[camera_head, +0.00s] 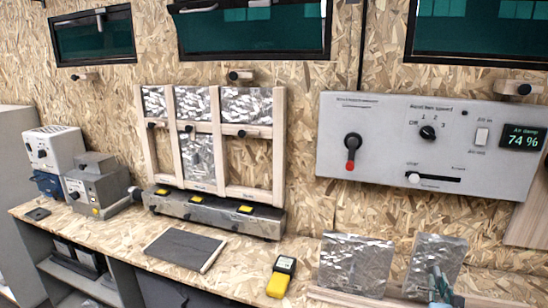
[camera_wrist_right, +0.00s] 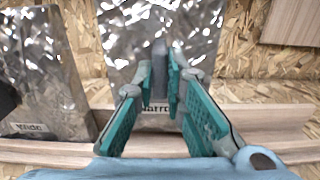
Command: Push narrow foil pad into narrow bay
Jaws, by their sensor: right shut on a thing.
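The narrow foil pad (camera_head: 437,254) stands upright in a wooden rack at the lower right of the head view. In the right wrist view the pad (camera_wrist_right: 195,35) fills the top middle, its label partly hidden. My right gripper (camera_head: 437,283) is in front of it; in the right wrist view its teal fingers (camera_wrist_right: 160,80) are shut on the pad's grey grip. The wooden frame (camera_head: 277,150) on the wall has foil in its top bays and lower middle bay. Its lower left bay (camera_head: 163,155), the narrower empty one, and lower right bay (camera_head: 250,163) show bare board. My left gripper is not in view.
A wide foil pad (camera_head: 355,263) stands left of the narrow one in the rack (camera_head: 335,296). A grey control panel (camera_head: 390,140) is on the wall above. A yellow meter (camera_head: 280,277) and a dark flat board (camera_head: 185,250) lie on the bench.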

